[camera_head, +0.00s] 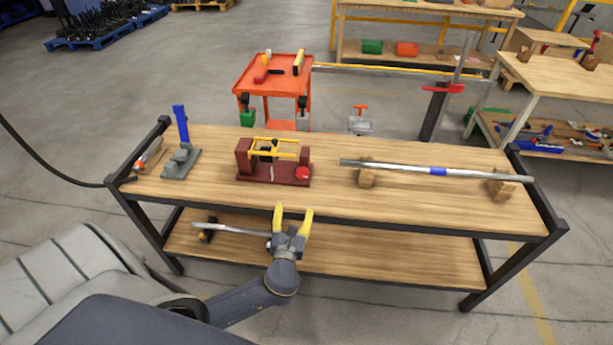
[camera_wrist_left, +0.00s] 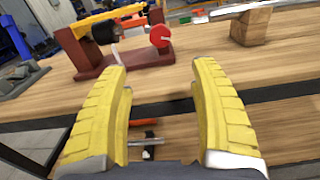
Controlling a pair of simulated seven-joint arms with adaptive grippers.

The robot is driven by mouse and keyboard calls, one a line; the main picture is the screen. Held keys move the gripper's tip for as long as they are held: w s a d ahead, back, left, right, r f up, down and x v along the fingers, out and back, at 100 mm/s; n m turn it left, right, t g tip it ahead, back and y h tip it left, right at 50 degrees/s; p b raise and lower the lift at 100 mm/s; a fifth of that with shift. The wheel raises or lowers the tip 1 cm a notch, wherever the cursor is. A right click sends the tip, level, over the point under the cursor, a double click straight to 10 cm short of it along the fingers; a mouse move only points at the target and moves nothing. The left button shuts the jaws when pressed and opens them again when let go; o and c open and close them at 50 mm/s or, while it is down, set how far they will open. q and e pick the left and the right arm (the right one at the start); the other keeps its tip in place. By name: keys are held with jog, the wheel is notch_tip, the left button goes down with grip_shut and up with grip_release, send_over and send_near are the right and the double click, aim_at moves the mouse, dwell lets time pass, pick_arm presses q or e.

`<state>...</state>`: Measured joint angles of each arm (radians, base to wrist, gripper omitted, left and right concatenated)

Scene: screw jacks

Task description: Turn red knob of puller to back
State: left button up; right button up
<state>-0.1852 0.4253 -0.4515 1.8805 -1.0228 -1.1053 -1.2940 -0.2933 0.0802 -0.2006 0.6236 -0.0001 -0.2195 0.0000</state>
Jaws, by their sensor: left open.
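The puller (camera_head: 268,172) is a dark red frame with yellow bars and stands on the wooden table top, left of the middle. Its red knob (camera_head: 303,173) is at its right end, on the front side. In the left wrist view the red knob (camera_wrist_left: 160,36) shows at the top middle, beyond my fingers. My left gripper (camera_head: 293,214) has yellow fingers. It is open and empty, in front of the table's front edge, apart from the puller. In the wrist view its fingers (camera_wrist_left: 166,95) stand wide apart. My right gripper is not in view.
A grey clamp with a blue handle (camera_head: 181,125) stands left of the puller. A metal bar (camera_head: 405,168) rests on wooden blocks to the right. The table's dark front edge (camera_wrist_left: 290,91) lies close beyond my fingers. The wood between puller and bar is clear.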

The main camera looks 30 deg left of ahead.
aim_at(302, 176)
pick_arm(q)
jog(key=x, duration=1.6)
jog(key=shift+d, duration=0.1)
jog(key=c, duration=1.2)
